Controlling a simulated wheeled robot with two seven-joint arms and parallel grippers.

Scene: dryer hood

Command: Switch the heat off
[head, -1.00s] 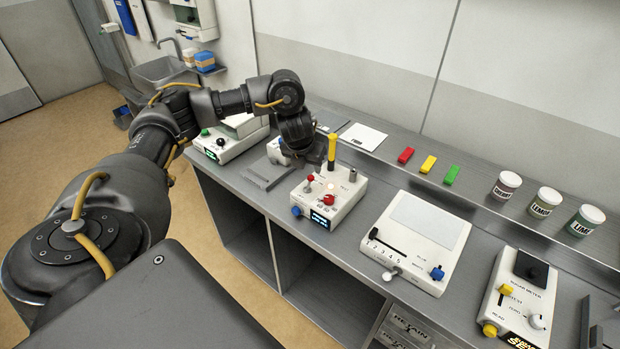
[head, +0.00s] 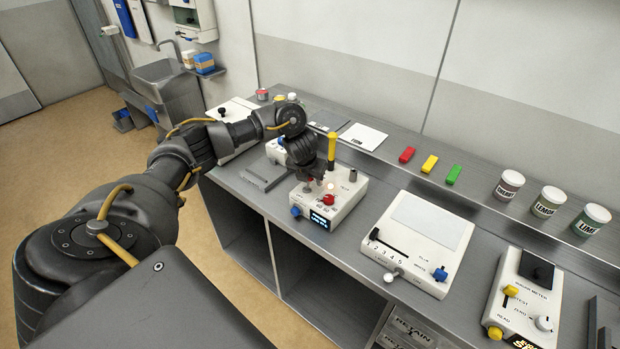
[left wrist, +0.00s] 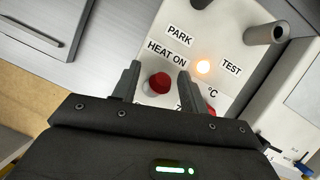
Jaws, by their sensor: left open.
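The white heat device (head: 345,205) stands on the bench, with a lit blue-and-black display (head: 319,219) and a blue knob on its front. In the left wrist view its panel (left wrist: 235,88) carries the labels PARK, HEAT ON and TEST, and a lamp (left wrist: 203,66) glows orange. My left gripper (head: 314,187) is over the device, pointing down. It is open, and in the left wrist view its two fingers (left wrist: 158,80) stand on either side of a red ball knob (left wrist: 157,83). Another red knob (head: 328,199) is close by on the device.
A yellow upright handle (head: 332,146) stands close beside my left gripper. A metal post (head: 353,175) rises at the device's back. A white slider box (head: 425,225) and a sugar meter (head: 525,290) stand to the right. Coloured blocks and labelled jars line the back shelf.

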